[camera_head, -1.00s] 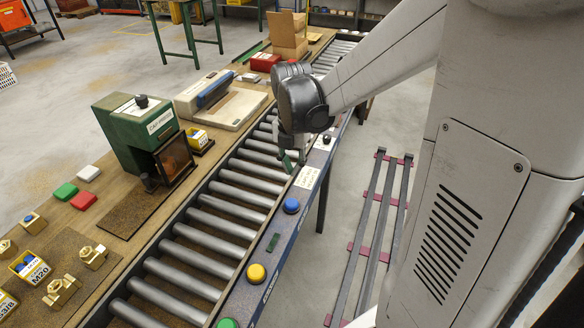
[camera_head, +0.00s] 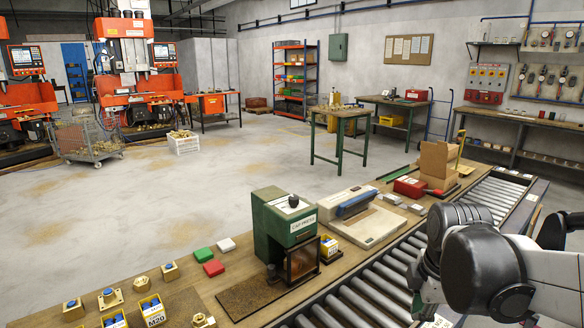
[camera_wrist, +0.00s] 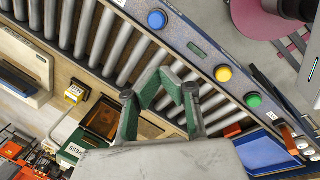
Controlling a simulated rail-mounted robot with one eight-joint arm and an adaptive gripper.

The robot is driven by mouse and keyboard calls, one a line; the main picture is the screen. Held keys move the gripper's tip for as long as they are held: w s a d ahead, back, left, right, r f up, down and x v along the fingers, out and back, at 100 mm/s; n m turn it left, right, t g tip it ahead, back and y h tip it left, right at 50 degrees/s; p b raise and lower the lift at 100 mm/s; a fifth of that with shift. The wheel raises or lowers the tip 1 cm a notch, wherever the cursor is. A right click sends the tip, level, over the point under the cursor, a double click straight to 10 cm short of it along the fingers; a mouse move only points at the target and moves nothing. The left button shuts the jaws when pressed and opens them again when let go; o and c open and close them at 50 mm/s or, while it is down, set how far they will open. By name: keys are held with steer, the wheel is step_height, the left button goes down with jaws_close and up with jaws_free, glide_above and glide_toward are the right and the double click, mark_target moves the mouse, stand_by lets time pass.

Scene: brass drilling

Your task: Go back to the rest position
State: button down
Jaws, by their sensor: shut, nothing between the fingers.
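My gripper (camera_wrist: 166,78) is in the lower middle of the wrist view. Its two green-padded fingers slant together towards their tips, shut with nothing between them. It hangs over the roller conveyor (camera_wrist: 105,40), near the rail with the push-buttons. In the head view my dark rounded wrist joint is at the lower right, over the roller conveyor (camera_head: 350,312), and the fingers are mostly hidden or cut off there.
The green cap press (camera_head: 285,225) stands on the wooden bench left of the rollers. A flat beige device (camera_head: 365,220) and cardboard boxes (camera_head: 438,160) are farther back. Blue (camera_wrist: 156,19), yellow (camera_wrist: 223,73) and green (camera_wrist: 253,100) buttons line the rail.

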steer(key=s+a+r+m+t, duration=0.2)
steer(key=s+m, duration=0.2)
steer(key=m, duration=0.4)
steer(key=s+a+r+m+t, duration=0.2)
steer(key=s+m, duration=0.3)
steer(key=m, duration=0.3)
steer(key=shift+a+r+t, duration=0.2)
steer(key=shift+a+t, duration=0.1)
steer(key=shift+a, duration=0.55)
steer(key=shift+s, duration=0.15)
stand_by(2.1)
